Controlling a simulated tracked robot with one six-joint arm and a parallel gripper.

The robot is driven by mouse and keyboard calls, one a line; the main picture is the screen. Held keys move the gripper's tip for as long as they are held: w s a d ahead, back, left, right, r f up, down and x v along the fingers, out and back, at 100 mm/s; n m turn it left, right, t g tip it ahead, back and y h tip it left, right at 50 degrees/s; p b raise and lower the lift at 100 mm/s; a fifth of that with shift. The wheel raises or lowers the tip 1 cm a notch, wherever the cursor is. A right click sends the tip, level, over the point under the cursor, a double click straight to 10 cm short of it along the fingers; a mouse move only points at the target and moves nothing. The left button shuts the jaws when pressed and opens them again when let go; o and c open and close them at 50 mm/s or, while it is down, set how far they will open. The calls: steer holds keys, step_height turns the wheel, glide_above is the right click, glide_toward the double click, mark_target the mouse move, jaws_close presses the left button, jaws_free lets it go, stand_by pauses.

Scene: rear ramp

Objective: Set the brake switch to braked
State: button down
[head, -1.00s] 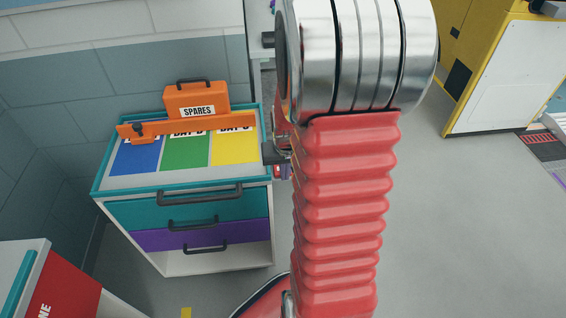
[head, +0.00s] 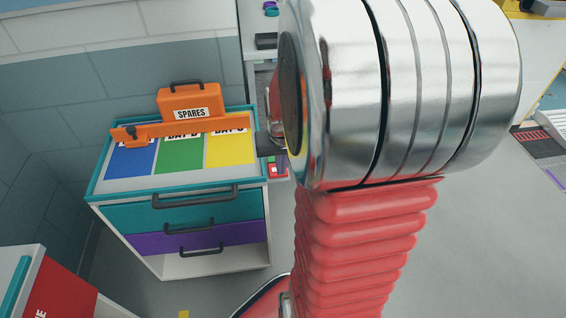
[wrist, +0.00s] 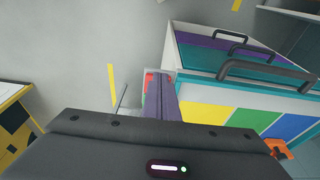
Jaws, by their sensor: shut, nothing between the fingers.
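My gripper (wrist: 160,78) is shut and empty, its fingers pointing away from the wrist camera beside the drawer cart. In the head view only a dark part of my gripper (head: 268,147) shows at the cart's right edge, largely behind my arm. A small red-and-white fitting (wrist: 149,82) lies right at the fingertips in the wrist view and is partly covered by them. It also shows in the head view (head: 276,170), low beside the cart. It may be the brake switch, but its setting cannot be read. I cannot tell whether the fingers touch it.
The drawer cart (head: 190,196) has blue, green and yellow top panels. An orange bar (head: 185,129) and an orange SPARES case (head: 189,101) sit on it. A red-and-white unit (head: 60,285) stands front left. Open grey floor (head: 480,250) lies to the right.

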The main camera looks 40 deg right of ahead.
steer(key=s+a+r, duration=0.2)
steer(key=s+r, duration=0.1)
steer(key=r, duration=0.2)
steer(key=shift+r, duration=0.15)
stand_by(0.6)
steer(key=s+a+r+n+t, duration=0.1)
steer(key=a+r+n, duration=0.1)
steer(key=a, duration=0.5)
steer(key=s+a+r+n+t+y, duration=0.1)
steer(key=a+r+n, duration=0.1)
steer(key=a+r, duration=0.3)
steer(key=s+a+r+n+t, duration=0.1)
steer(key=s+a+r+n, duration=0.1)
steer(key=a, duration=0.7)
steer(key=shift+a+r+n+t, duration=0.3)
steer(key=shift+a+r+n, duration=0.1)
steer(key=shift+r, duration=0.4)
